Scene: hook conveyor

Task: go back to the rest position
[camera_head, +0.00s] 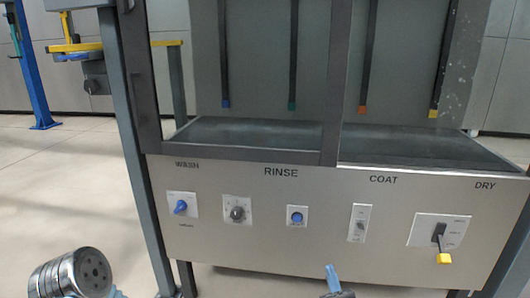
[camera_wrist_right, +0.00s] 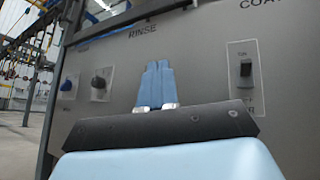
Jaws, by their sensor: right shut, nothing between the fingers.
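My right gripper (camera_head: 332,278) shows at the bottom edge of the head view, in front of the lower part of the grey control panel (camera_head: 300,248). In the right wrist view its blue fingers (camera_wrist_right: 157,84) are together with nothing between them. They point at the panel below the RINSE label and appear apart from it. My left gripper does not show. A round metal part at the lower left of the head view looks like a link of my own arm.
The panel carries a blue knob (camera_head: 180,207), a black dial (camera_head: 237,213), a blue button (camera_head: 297,215), a switch (camera_head: 359,224) and a yellow-tipped lever (camera_head: 443,258). Dark trays (camera_head: 258,137) lie above it. A grey post (camera_head: 140,150) stands left. The floor (camera_head: 60,190) at left is clear.

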